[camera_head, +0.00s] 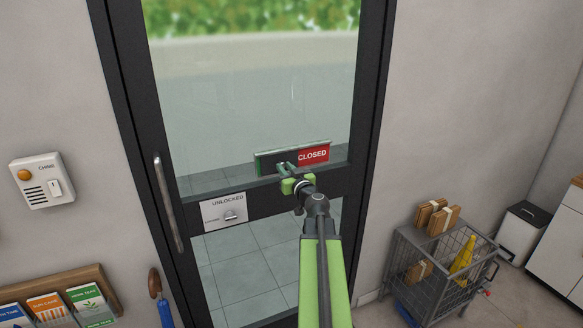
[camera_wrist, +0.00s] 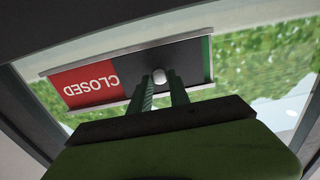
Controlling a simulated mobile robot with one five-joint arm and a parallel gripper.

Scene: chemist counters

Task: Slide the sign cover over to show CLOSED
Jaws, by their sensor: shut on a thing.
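The sign (camera_head: 258,163) is mounted on the glass door above its middle rail. Its red right part reads CLOSED (camera_head: 313,154). The dark sign cover (camera_head: 272,160) sits over the left part, with a thin green strip showing at the left end. In the wrist view the sign is upside down, with red CLOSED (camera_wrist: 88,84) at left and the dark cover (camera_wrist: 192,60) at right, a green sliver beyond it. My gripper (camera_head: 285,168) is at the cover, and its fingers (camera_wrist: 162,88) are shut on the cover's pale round knob (camera_wrist: 159,76).
The door has a long handle (camera_head: 167,203) at left and an UNLOCKED lock plate (camera_head: 223,212) below the sign. A wire cart (camera_head: 440,270) with parcels stands at lower right. A chime box (camera_head: 42,181) and a leaflet rack (camera_head: 65,290) are on the left wall.

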